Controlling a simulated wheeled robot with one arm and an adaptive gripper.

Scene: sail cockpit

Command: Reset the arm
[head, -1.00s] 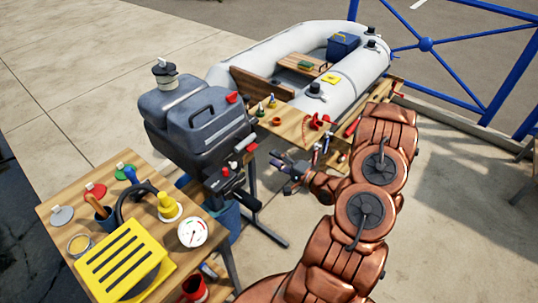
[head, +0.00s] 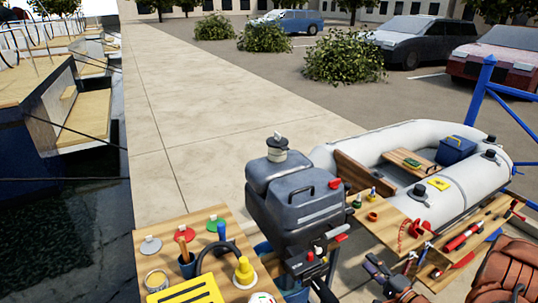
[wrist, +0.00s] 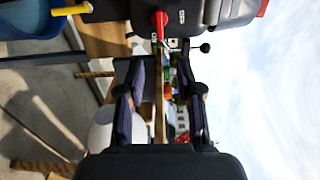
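My gripper (wrist: 163,100) shows in the wrist view with its two dark fingers spread apart. Nothing is held between them; the background shows through the gap. In the head view my gripper (head: 374,268) is near the lower edge, just right of the outboard motor (head: 290,200) and in front of the wooden bench (head: 395,228). My copper-coloured arm (head: 512,270) shows only partly at the lower right corner. In the wrist view the dark motor (wrist: 225,12) fills part of the top edge, beyond the fingertips.
A grey inflatable boat (head: 440,150) lies behind the bench, which carries several tools. Pale paving (head: 190,120) is clear behind. Water (head: 60,240) lies at left.

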